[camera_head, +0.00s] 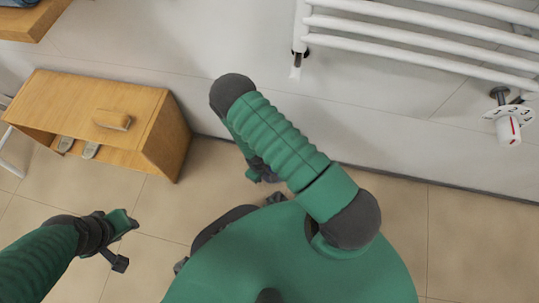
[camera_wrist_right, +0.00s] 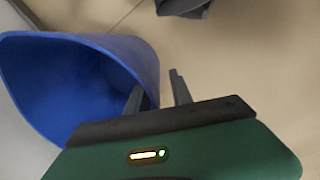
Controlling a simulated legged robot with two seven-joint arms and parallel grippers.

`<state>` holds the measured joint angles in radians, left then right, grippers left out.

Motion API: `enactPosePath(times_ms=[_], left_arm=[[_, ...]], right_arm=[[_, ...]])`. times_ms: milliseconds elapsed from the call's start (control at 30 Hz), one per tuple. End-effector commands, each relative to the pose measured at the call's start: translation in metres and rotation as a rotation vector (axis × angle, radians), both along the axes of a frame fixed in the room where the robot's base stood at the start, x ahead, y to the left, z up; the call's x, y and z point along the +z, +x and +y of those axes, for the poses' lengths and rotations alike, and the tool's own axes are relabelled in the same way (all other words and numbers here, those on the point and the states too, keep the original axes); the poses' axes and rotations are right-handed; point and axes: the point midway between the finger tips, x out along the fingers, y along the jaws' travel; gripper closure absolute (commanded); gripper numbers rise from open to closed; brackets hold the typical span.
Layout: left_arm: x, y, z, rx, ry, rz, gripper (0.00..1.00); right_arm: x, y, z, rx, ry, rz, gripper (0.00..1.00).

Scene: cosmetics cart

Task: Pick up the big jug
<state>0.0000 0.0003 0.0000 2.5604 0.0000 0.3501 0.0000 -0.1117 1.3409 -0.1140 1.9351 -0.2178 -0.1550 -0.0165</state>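A big blue jug (camera_wrist_right: 75,85) with a wide open mouth fills the left of the right wrist view. My right gripper (camera_wrist_right: 157,80) is open at the jug's right edge. Its left finger overlaps the jug near the rim, and its right finger is outside over the floor. Part of the blue wall shows between the fingers; I cannot tell whether either touches it.
A wooden cabinet (camera_head: 95,108) with an open front stands at the left against the wall. A white towel radiator (camera_head: 420,45) with a valve (camera_head: 508,128) is on the wall at upper right. A wooden shelf (camera_head: 30,20) is at upper left. Tiled floor (camera_head: 400,215) is clear at right.

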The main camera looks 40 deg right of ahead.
Motion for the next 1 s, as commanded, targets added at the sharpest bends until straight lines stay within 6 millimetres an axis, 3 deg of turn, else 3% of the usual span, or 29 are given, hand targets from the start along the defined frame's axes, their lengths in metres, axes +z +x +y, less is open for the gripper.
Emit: enactPosePath(times_ms=[167, 367, 1000], left_arm=[[0.0018, 0.0004, 0.0000, 0.000, 0.000, -0.001, 0.64], [0.0018, 0.0004, 0.0000, 0.000, 0.000, -0.001, 0.64], [0.0017, 0.0003, 0.0000, 0.000, 0.000, -0.001, 0.64]], right_arm=[[0.0017, 0.0005, -0.0002, -0.001, -0.001, -0.001, 0.73], [0.0016, 0.0005, -0.0001, -0.001, 0.000, -0.001, 0.99], [0.0016, 0.0004, 0.0000, -0.001, 0.000, -0.001, 1.00]])
